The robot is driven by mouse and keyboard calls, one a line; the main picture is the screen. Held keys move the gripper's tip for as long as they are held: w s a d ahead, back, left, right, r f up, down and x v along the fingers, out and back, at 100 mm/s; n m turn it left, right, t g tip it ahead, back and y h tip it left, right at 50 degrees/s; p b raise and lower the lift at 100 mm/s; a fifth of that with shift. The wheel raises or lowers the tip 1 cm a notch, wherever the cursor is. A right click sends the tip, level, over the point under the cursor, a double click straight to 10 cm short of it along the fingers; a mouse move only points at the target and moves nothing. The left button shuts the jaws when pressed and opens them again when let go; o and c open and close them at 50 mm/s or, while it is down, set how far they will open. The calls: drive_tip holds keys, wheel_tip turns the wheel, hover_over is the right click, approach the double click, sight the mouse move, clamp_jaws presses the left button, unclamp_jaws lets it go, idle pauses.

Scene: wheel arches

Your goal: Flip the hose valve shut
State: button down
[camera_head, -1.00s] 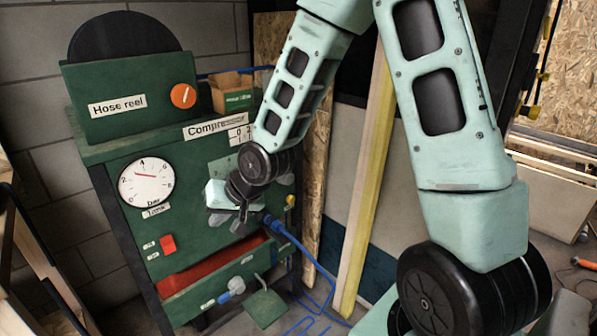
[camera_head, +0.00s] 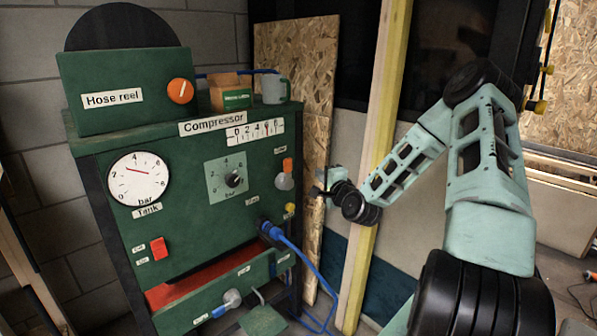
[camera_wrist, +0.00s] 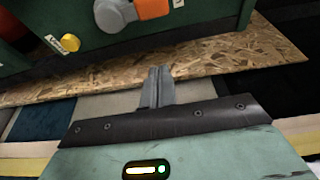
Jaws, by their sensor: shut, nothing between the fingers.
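A valve with a grey round body (camera_head: 285,181) and an orange lever (camera_head: 287,164) sits at the right of the green compressor panel (camera_head: 195,225). The lever points up from the body. Its small label is too blurred to read. The wrist view shows the orange lever (camera_wrist: 152,8) and grey body (camera_wrist: 115,14) at the top edge. A blue hose (camera_head: 302,254) leaves a blue fitting lower down. My gripper (camera_head: 320,190) is right of the panel, apart from the valve. In the wrist view my gripper (camera_wrist: 157,72) has its fingers together and empty.
A yellow knob (camera_head: 290,208) is below the valve. A dial knob (camera_head: 233,180) and red switch (camera_head: 158,248) are further left. Another valve with a blue lever (camera_head: 219,311) is low on the front. A timber post (camera_head: 374,150) stands behind my arm.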

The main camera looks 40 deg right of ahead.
sight(286, 173)
idle(0.3)
drive_tip(key=x, duration=1)
drive_tip(key=shift+w+d, duration=0.15)
drive_tip(key=shift+a, duration=2.1)
